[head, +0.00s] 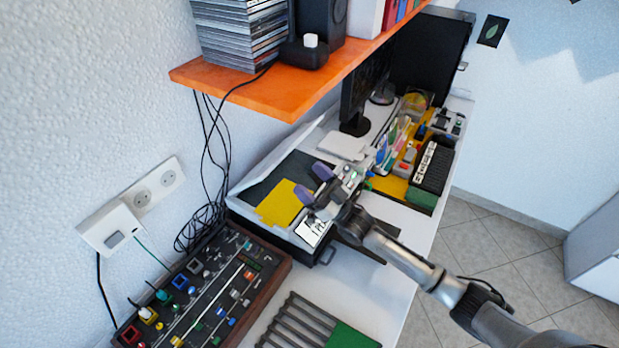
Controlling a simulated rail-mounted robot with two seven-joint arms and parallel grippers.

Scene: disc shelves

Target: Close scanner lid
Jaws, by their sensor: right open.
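The scanner stands on the white desk below the orange shelf, with its dark bed (277,178) uncovered. A yellow sheet (280,207) lies on the bed. The scanner lid (270,155) is raised, a pale panel along the wall side of the scanner, seen nearly edge-on. My right gripper (313,182) is open, with purple fingertips, above the scanner's right part; it is apart from the lid. The gripper and its wrist hide part of the bed and the scanner's right side. My left gripper is out of view.
The orange shelf (225,90) overhangs the desk behind the scanner, with black cables hanging from it. A button panel (205,290) and a dark slatted rack (300,325) stand in front. A monitor (360,95) and a yellow tray (392,186) of small items are beyond.

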